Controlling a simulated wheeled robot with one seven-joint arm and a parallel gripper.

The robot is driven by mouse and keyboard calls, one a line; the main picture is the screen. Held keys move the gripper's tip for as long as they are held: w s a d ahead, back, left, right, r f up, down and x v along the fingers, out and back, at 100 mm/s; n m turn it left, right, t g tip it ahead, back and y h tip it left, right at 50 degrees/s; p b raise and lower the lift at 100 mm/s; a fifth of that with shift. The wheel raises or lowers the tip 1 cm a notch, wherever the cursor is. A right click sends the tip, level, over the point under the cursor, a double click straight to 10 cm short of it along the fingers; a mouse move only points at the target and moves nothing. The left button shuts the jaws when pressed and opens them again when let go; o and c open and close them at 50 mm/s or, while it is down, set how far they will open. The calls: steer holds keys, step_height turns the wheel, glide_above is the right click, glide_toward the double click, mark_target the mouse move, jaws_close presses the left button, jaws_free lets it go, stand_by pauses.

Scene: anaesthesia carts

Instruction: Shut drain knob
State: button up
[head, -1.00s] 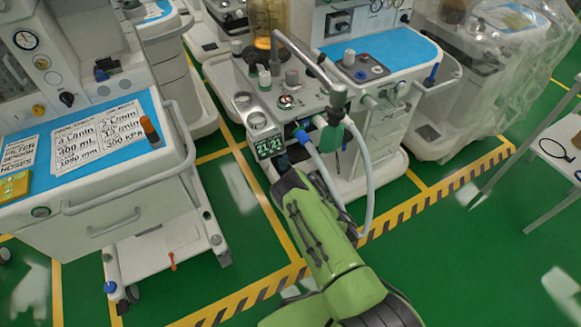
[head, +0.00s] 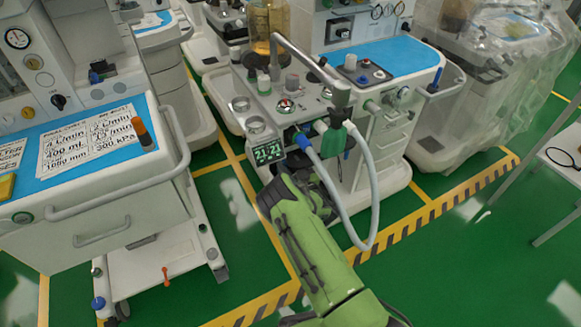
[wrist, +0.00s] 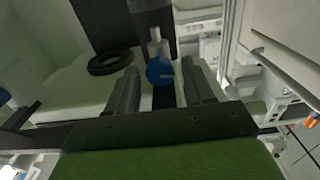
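A round blue knob (wrist: 160,71) on a pale stem shows in the wrist view and looks like the drain knob. My gripper (wrist: 163,82) is open, with one dark finger on each side of the knob in the picture. I see no contact, and the depth between the fingertips and the knob is hard to tell. In the head view my green arm reaches to the lower front of the middle anaesthesia cart (head: 372,151). The fingertips and this knob are hidden there.
A corrugated hose (head: 367,180) hangs in a loop just right of my arm. A lit display (head: 268,151) sits above my wrist. Another cart (head: 100,215) stands at the left, with green floor between. A black ring (wrist: 110,62) lies left of the knob.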

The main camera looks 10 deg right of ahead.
steer(key=c, duration=0.8)
steer(key=m+p, duration=0.1)
steer(key=p, duration=0.1)
steer(key=shift+r+m+p, duration=0.15)
steer(key=shift+m+p, duration=0.15)
steer(key=shift+m, duration=0.1)
steer(key=shift+c, duration=0.2)
steer(key=shift+f+m+p, duration=0.2)
steer(key=shift+m+p, duration=0.1)
steer(key=shift+m, duration=0.3)
steer(key=o, duration=1)
steer(key=shift+o, duration=0.2)
